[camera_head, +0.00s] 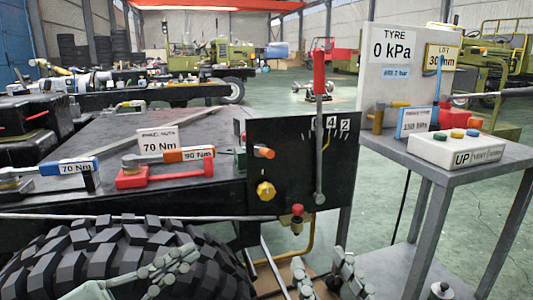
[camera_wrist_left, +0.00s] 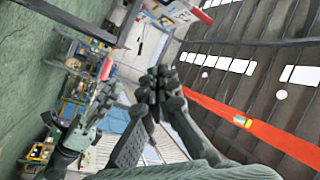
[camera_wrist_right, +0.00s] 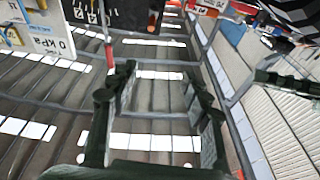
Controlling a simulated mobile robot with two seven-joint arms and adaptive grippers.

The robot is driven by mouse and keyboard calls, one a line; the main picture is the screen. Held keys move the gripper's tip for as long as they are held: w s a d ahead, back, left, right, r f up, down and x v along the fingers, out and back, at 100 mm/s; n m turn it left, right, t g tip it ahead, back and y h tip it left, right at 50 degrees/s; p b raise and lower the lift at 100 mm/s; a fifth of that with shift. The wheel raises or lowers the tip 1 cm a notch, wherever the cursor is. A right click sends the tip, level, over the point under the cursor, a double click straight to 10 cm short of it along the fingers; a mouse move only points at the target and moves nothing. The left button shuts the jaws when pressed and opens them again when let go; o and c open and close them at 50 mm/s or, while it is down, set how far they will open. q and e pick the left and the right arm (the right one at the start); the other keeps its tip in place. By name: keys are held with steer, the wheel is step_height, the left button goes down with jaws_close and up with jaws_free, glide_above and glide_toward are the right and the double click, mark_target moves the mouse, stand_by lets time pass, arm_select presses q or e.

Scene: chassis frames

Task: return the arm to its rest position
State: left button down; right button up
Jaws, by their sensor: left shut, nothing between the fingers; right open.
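My left gripper (camera_head: 186,258) is at the bottom of the head view, in front of the big black tyre. In the left wrist view its fingers (camera_wrist_left: 160,85) meet with nothing between them. My right gripper (camera_head: 325,278) is at the bottom centre, below the black lever panel and left of the grey cart's legs. In the right wrist view its fingers (camera_wrist_right: 160,85) stand apart with empty space between. Neither gripper touches anything that I can see. Most of both arms is outside the head view.
A black chassis (camera_head: 95,204) fills the left, with torque wrenches on it and a tyre (camera_head: 105,250) in front. A black panel (camera_head: 290,140) carries a red-handled lever (camera_head: 319,75). A grey cart (camera_head: 420,160) at right holds a button box (camera_head: 455,150). Open floor lies behind.

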arm_select(q)
step_height(320, 180, down, 20)
steer(key=a+n+g+y+p, duration=0.25)
steer(key=n+y+p, duration=0.25)
steer(key=n+y, duration=0.95)
arm_select(e)
steer(key=w+d+f+g+h, duration=0.1)
steer(key=d+f+g+h, duration=0.2)
steer(key=f, duration=0.6)
steer(key=d+f+g+h, duration=0.1)
steer(key=d+f+g, duration=0.35)
steer(key=f, duration=0.55)
arm_select(q)
steer(key=s+a+f+n+g+y+p, duration=0.2)
steer(key=s+a+f+g+p, duration=0.3)
steer(key=s+a+f+g, duration=0.3)
steer(key=s+a+f, duration=0.4)
steer(key=f, duration=0.3)
arm_select(e)
steer(key=s+d+f+m+g+h, duration=0.2)
steer(key=s+d+f+g+h, duration=0.2)
steer(key=s+d+f+g, duration=0.5)
steer(key=s+d+f, duration=0.2)
steer(key=s+f, duration=0.1)
steer(key=f, duration=0.2)
steer(key=shift+s+d+f, duration=0.2)
steer(key=shift+d+f, duration=0.05)
steer(key=shift+f, duration=0.05)
arm_select(q)
steer(key=shift+n, duration=0.25)
